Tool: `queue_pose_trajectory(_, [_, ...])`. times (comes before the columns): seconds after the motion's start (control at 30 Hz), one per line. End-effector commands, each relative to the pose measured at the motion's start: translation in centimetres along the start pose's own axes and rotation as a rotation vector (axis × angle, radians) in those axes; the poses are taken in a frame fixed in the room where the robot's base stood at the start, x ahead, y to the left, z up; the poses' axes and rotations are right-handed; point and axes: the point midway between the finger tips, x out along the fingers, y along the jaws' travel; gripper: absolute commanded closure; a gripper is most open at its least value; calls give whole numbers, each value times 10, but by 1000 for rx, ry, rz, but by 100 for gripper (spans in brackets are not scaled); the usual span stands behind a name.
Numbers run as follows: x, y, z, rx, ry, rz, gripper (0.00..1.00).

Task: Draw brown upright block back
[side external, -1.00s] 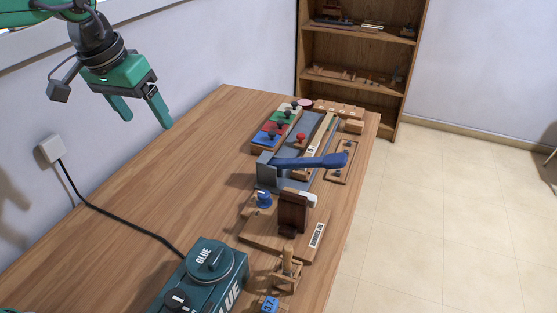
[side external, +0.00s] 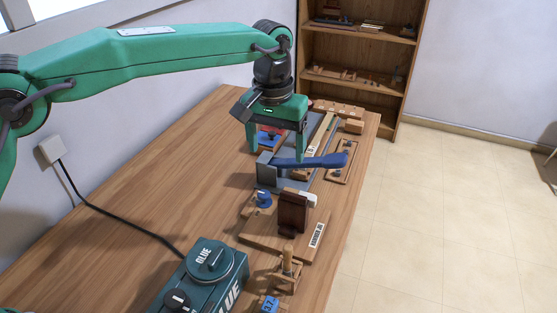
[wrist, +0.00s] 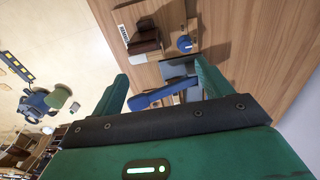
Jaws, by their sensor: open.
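The brown upright block (side external: 292,212) stands on a wooden base board (side external: 268,238) with a label on its right edge. In the wrist view the brown block (wrist: 145,38) shows near the top, beyond my fingers. My gripper (side external: 276,156) is open and empty. In the side view it hangs above and behind the block, near the blue lever, with its fingers pointing down and apart. In the wrist view my fingers (wrist: 160,88) frame the blue lever, which looks to be below them. I cannot tell the gap to the lever.
A blue lever (side external: 315,161) on a grey base lies between my gripper and the block. A blue knob (side external: 263,199) is left of the block. A green glue machine (side external: 205,275) and a small wooden stand (side external: 287,268) are in front. The table's left side is clear.

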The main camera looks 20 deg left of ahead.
Motion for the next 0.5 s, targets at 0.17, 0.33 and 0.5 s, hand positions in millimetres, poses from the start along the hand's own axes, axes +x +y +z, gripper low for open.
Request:
queue_pose_trajectory(0.17, [25, 28, -2, 1, -27, -16, 22])
queue_pose_trajectory(0.33, [33, 38, -1, 1, -36, -22, 22])
queue_pose_trajectory(0.5, [34, 39, -1, 0, -37, -23, 22])
